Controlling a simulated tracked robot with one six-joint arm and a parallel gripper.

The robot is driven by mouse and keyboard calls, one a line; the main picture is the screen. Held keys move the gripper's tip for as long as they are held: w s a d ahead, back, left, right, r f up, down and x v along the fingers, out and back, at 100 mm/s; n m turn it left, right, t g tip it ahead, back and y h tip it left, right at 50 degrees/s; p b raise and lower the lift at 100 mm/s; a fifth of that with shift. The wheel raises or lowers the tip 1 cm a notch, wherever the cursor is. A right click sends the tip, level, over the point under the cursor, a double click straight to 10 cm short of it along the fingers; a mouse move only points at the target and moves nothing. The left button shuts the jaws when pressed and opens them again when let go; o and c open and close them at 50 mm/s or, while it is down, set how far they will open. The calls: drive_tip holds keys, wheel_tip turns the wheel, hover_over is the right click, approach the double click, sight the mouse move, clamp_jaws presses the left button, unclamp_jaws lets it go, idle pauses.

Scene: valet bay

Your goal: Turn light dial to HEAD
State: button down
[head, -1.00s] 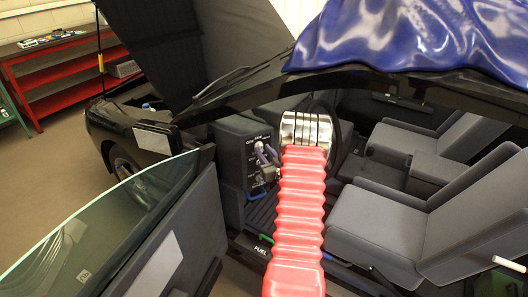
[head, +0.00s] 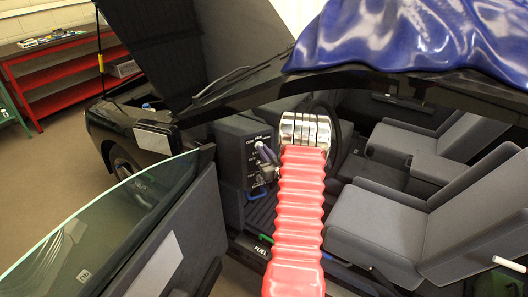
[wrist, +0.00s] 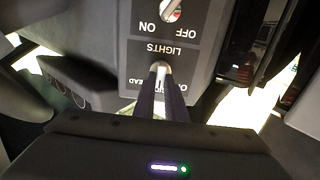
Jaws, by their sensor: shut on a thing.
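The light dial (wrist: 161,68) is a pale knob under the upside-down LIGHTS label in the wrist view. My gripper (wrist: 160,78) is shut on it, with one dark finger on each side. Part of a label ending in "EAD" shows left of the fingers, and the start of another shows on the right. The fingers hide the middle of the scale, so I cannot tell the dial's exact setting. In the head view my gripper (head: 263,150) is at the dark dash panel (head: 230,146), and the dial itself is hidden.
An ON/OFF switch (wrist: 171,10) with a red mark sits close by on the same panel. The steering wheel (head: 338,125) is right behind my wrist. The open door (head: 165,235) stands at left, and grey seats (head: 380,222) are at right. A FUEL lever label (head: 262,250) is below.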

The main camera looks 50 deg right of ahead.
drive_tip(key=shift+m, duration=0.5)
drive_tip(key=shift+s+d+f+m, duration=0.1)
drive_tip(key=shift+d+m, duration=0.05)
drive_tip(key=shift+m, duration=1.85)
drive_tip(key=shift+s+d+f+m, duration=0.1)
drive_tip(key=shift+m, duration=1.9)
drive_tip(key=c, duration=1.8)
unclamp_jaws()
drive_tip(key=shift+r, duration=0.1)
drive_tip(key=v, duration=1.3)
drive_tip(key=shift+s+a, duration=0.2)
drive_tip(key=shift+s, duration=0.1)
